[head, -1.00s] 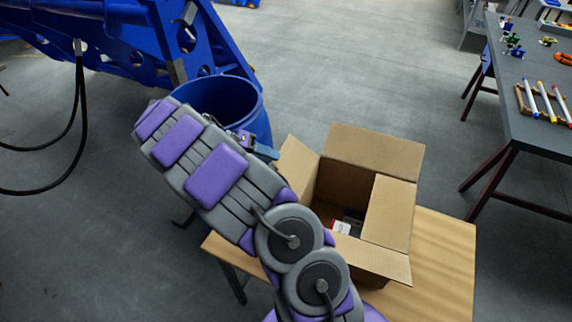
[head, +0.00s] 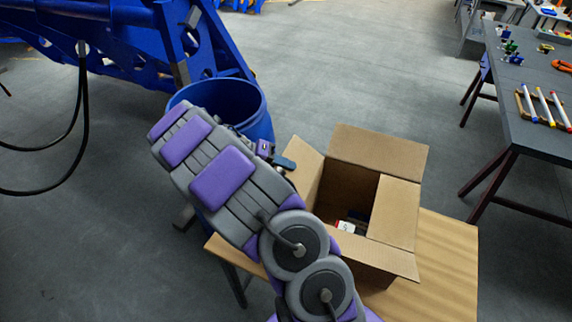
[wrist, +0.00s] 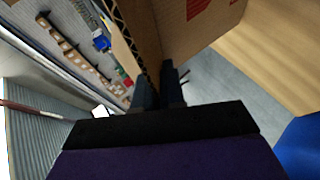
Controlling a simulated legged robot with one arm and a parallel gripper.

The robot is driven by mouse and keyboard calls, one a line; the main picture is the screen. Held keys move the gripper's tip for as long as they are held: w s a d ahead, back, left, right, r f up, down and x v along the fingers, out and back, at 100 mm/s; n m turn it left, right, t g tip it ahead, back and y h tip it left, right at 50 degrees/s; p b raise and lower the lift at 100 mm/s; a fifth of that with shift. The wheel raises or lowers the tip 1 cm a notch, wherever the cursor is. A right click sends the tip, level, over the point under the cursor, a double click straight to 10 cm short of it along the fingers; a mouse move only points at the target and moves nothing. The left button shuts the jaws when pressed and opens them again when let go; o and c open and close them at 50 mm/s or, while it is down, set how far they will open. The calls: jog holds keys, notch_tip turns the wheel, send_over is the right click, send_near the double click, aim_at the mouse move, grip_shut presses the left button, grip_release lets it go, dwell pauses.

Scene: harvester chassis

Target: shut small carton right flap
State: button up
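An open brown carton (head: 348,190) stands on a small wooden table. Its back flap (head: 380,150) stands up, its left flap (head: 306,172) leans outward, its right-side flap (head: 394,212) tilts inward over the opening, and its front flap (head: 376,254) slopes outward. My gripper (head: 286,163) is just outside the left flap, close to its edge; contact is unclear. In the wrist view, my gripper's dark fingers (wrist: 161,85) are close together beside cardboard (wrist: 195,28) with red print. I see nothing held between them.
Small items (head: 346,226) lie inside the carton. The wooden table (head: 448,262) has bare space on the right. A blue barrel (head: 262,128) stands behind my arm, near a blue metal frame (head: 115,35). A dark workbench (head: 540,130) with markers is at right.

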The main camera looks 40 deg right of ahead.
jog(key=shift+a, duration=0.1)
grip_shut()
jog(key=shift+d+f, duration=0.15)
jog(key=shift+d, duration=0.65)
jog(key=shift+a, duration=0.1)
